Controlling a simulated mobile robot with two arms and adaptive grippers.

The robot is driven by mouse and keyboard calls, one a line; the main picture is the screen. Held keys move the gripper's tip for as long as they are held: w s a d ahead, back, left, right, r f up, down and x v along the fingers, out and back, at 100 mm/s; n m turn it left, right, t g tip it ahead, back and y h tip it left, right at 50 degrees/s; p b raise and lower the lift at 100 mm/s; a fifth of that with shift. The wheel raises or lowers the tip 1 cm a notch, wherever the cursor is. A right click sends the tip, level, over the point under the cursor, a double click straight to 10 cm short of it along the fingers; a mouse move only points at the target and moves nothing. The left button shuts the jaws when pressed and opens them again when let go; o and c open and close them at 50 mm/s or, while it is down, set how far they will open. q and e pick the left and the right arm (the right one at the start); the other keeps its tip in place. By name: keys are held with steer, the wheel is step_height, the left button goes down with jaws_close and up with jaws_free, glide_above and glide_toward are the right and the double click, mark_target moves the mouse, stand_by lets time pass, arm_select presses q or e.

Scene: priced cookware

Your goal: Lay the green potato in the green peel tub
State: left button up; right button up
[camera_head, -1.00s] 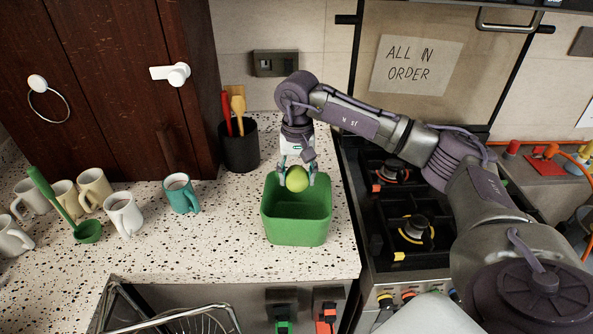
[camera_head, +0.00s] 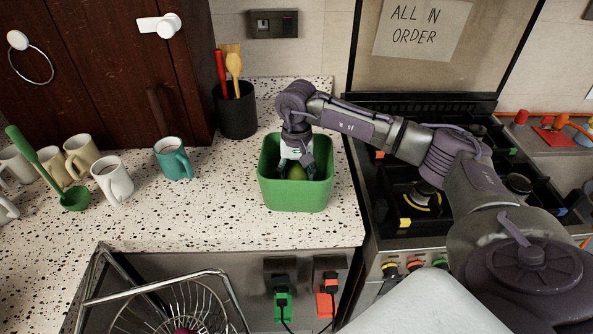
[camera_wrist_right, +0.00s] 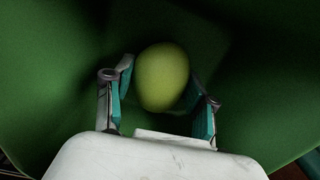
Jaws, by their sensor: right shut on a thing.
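The green peel tub (camera_head: 296,198) stands upright on the speckled counter, left of the stove. My right gripper (camera_head: 297,172) reaches down inside the tub with its fingers below the rim. It is shut on the green potato (camera_head: 296,173), which is partly hidden by the gripper and the tub wall. In the right wrist view the potato (camera_wrist_right: 162,77) sits between the two teal-padded fingers of my right gripper (camera_wrist_right: 160,95), with the green tub walls (camera_wrist_right: 50,60) all around. Whether the potato touches the tub floor cannot be told. My left gripper is not in view.
A dark utensil pot (camera_head: 236,110) stands behind the tub. A teal mug (camera_head: 173,158), several pale mugs (camera_head: 112,180) and a green ladle (camera_head: 73,198) stand to the left. The stove (camera_head: 420,205) is at right. A wire basket (camera_head: 170,300) is below the counter edge.

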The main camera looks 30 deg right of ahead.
steer(key=shift+f, duration=0.2)
steer(key=o, duration=1.6)
steer(key=shift+o, duration=1.4)
steer(key=shift+r, duration=0.15)
